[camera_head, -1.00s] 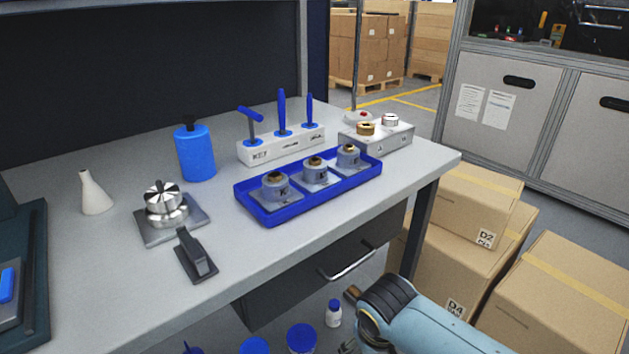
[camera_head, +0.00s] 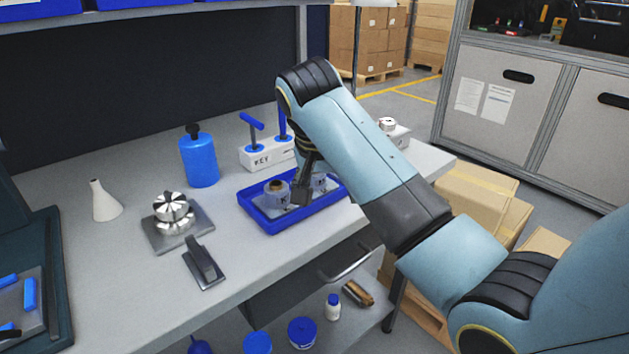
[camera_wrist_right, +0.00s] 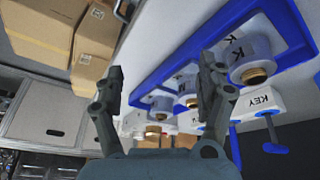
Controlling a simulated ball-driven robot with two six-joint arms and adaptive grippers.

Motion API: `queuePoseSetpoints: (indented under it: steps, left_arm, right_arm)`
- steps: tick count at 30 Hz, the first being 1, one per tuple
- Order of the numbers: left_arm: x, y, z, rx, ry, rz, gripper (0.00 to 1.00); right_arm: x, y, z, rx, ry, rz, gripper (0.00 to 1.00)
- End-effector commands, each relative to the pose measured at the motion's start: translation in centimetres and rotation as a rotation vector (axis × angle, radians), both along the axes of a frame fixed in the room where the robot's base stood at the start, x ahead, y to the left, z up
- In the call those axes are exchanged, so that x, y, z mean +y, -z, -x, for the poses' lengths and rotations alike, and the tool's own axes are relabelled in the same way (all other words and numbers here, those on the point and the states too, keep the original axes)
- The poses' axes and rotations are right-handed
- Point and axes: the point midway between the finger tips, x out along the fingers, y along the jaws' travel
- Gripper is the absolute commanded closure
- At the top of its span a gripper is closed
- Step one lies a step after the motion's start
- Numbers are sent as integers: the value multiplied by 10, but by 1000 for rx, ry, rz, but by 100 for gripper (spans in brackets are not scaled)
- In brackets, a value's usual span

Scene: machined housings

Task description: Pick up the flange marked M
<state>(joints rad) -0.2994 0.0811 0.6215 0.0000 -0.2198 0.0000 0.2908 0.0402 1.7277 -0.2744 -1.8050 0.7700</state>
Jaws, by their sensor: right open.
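A blue tray (camera_head: 270,226) on the bench holds grey flanges with brass-coloured tops. The left flange (camera_head: 276,194) is marked K, also legible in the right wrist view (camera_wrist_right: 250,60). My right gripper (camera_head: 303,190) is open and empty, low over the tray between the left and middle flanges. My left gripper is out of view.
A white KEY block (camera_head: 258,157) with blue-handled tools stands behind the tray. A blue bottle (camera_head: 199,160), a metal part on a plate (camera_head: 172,212) and a dark clamp-like block (camera_head: 203,264) stand to the left.

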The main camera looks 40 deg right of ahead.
Motion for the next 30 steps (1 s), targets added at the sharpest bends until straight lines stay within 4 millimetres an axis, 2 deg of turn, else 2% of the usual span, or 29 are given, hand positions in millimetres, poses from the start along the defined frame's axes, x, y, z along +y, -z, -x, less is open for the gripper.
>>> queuePoseSetpoints:
  steps: [1, 6, 10, 13, 19, 26, 30]
  left_arm:
    - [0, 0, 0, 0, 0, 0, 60]
    - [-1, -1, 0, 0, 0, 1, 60]
    - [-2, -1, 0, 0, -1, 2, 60]
    - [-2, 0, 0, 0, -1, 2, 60]
    - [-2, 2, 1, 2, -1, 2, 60]
    - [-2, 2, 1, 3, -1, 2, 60]
    - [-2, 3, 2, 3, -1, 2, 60]
  right_arm:
    - [-1, -13, -17, -15, 51, -1, 27]
    - [-3, -57, -64, -49, 250, 1, 27]
    - [-4, -74, -79, -62, 333, 4, 27]
    - [-8, -68, -83, -64, 353, 6, 27]
    - [-20, -37, -88, -64, 353, 6, 27]
    - [-27, -18, -91, -65, 351, 5, 27]
    - [-34, 4, -95, -64, 352, 5, 27]
